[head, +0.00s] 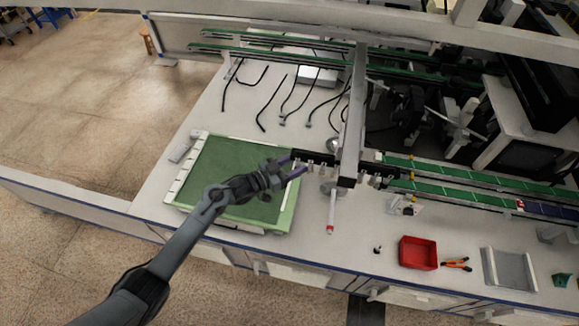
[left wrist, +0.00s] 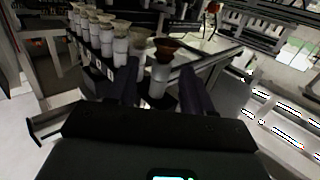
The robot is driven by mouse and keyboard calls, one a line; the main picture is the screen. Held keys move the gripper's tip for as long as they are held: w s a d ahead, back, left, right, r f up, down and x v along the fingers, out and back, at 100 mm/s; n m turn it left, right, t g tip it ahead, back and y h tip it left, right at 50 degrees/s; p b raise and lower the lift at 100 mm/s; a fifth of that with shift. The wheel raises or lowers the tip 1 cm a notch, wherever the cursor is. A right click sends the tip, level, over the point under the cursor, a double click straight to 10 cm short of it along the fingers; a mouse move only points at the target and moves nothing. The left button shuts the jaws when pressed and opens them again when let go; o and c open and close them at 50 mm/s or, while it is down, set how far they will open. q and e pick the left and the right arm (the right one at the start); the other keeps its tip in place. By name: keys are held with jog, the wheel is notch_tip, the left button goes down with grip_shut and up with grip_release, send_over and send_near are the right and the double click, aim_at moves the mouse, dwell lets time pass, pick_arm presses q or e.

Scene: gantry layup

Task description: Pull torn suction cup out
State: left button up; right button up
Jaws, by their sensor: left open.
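A dark reddish-brown suction cup (left wrist: 170,47) tops a pale cylindrical holder at the near end of a row, in the left wrist view. I cannot make out a tear in it. Several paler tan cups (left wrist: 106,20) stand in line beyond it. My left gripper (left wrist: 160,78) is open, with one finger on each side of the brown cup's holder; contact cannot be told. In the head view, my left gripper (head: 292,166) reaches the end of the dark cup bar (head: 313,157) above the green mat's right edge. The cup itself is too small to tell there.
A green mat (head: 225,165) on a light frame lies below my left arm. A gantry beam (head: 354,115) stands close right of the gripper. A red bin (head: 418,253), orange-handled pliers (head: 456,264) and a grey tray (head: 509,269) lie at the right front. Black hoses (head: 270,104) lie behind.

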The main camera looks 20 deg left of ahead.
pick_arm(q)
jog(key=shift+c, duration=0.3)
grip_shut()
jog(key=shift+f+b, duration=1.4)
jog(key=shift+f, duration=0.45)
dwell(0.6)
jog(key=shift+f+b, duration=1.25)
jog(key=shift+f, duration=0.35)
